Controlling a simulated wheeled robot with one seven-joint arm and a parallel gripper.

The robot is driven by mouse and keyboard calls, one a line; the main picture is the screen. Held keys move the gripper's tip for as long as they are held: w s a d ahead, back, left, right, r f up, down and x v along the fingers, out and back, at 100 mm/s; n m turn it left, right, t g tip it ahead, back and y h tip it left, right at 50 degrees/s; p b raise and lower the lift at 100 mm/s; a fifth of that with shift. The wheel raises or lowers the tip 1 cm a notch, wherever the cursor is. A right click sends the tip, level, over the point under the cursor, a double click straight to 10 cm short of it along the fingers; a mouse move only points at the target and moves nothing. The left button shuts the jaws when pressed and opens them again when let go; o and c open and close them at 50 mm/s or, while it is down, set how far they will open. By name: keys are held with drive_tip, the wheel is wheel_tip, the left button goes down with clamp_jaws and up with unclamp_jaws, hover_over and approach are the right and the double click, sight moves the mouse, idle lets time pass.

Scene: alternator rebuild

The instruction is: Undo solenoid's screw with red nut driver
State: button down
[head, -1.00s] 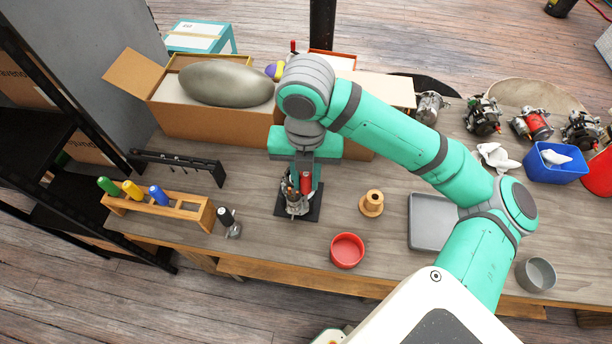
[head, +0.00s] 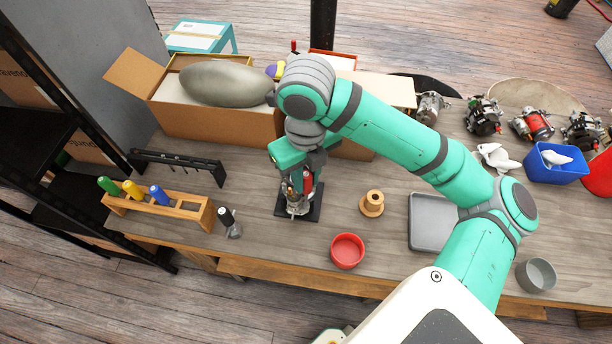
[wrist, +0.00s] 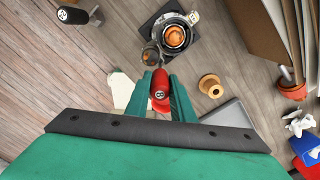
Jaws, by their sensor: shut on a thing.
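My gripper (head: 304,182) points down over the starter-like unit (head: 297,209), which stands on a black base plate (head: 315,211) on the bench. It is shut on the red nut driver (wrist: 160,84), whose red handle also shows between the fingers in the head view (head: 308,183). In the wrist view the driver's handle end faces the camera, and its tip is hidden. The unit shows in the wrist view as a round body with a copper centre (wrist: 174,37). A smaller cylinder, seemingly the solenoid (wrist: 151,54), lies beside it, just beyond the driver. I cannot see the screw or whether the tip touches it.
A wooden rack (head: 178,208) holds green, yellow and blue drivers at left. A black-handled item (head: 227,217) stands near it. A red bowl (head: 347,251), wooden spool (head: 372,204) and grey tray (head: 432,222) lie to the right. A cardboard box (head: 205,124) stands behind.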

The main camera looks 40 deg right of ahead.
drive_tip(key=n, duration=0.6)
drive_tip(key=shift+n, duration=0.3)
drive_tip(key=shift+r, duration=0.1)
